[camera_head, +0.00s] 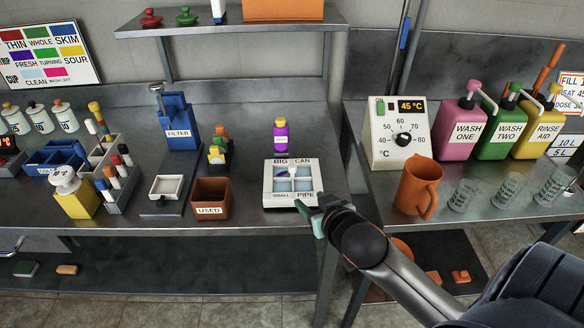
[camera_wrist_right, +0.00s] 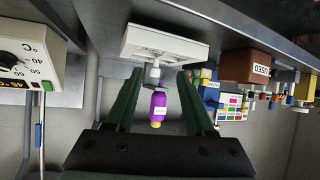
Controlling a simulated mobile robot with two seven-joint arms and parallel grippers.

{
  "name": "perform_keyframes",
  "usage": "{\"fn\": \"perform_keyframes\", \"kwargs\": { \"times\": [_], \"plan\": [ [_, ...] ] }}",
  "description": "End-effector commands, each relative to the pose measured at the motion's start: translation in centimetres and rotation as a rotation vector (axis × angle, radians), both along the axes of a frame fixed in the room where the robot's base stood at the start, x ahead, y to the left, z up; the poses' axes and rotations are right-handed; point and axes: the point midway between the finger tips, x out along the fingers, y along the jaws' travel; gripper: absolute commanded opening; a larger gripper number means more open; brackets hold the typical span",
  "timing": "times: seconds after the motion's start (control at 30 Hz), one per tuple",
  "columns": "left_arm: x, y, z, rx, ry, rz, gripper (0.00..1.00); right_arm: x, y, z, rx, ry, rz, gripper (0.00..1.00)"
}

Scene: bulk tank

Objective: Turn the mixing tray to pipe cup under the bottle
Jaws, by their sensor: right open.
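The white mixing tray (camera_head: 267,187) lies on the bench, with BIG CAN on its far edge and PIPE on the near edge at the right. Its cups hold pale blue, one with some purple. The purple bottle (camera_head: 281,137) with a yellow cap stands upright behind the tray. My right gripper (camera_head: 307,208) is at the tray's near right corner, open. In the right wrist view my right gripper (camera_wrist_right: 158,88) has its fingers apart, with the tray (camera_wrist_right: 142,45) ahead and the bottle (camera_wrist_right: 159,103) showing between them; contact cannot be told. My left gripper is out of view.
A brown USED box (camera_head: 211,190) and a small white dish (camera_head: 167,187) stand left of the tray. An orange jug (camera_head: 417,187) and glasses stand on the right bench beyond a gap. Bare bench lies around the bottle.

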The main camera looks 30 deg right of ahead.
Motion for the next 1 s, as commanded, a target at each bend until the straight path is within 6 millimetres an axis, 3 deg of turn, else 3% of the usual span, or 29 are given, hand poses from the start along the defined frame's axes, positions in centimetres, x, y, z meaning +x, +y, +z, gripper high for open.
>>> {"fn": "perform_keyframes", "kwargs": {
  "times": [0.1, 0.2, 0.37, 0.8, 1.0],
  "plan": [
    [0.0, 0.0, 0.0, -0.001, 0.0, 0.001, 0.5, 1.8, -1.0, 2.5, 0.006, -0.102, -0.015, 0.54],
    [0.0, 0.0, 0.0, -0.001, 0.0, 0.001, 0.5, 2.5, -1.2, 2.9, 0.013, -0.128, -0.018, 0.54],
    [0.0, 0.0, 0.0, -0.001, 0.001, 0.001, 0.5, 4.1, -1.6, 2.2, 0.011, -0.125, -0.018, 0.54],
    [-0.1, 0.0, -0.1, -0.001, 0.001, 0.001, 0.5, 10.9, -3.2, -0.8, 0.013, -0.123, -0.017, 0.54],
    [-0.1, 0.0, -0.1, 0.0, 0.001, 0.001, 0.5, 12.7, -3.6, -1.6, 0.013, -0.122, -0.017, 0.54]
  ]
}}
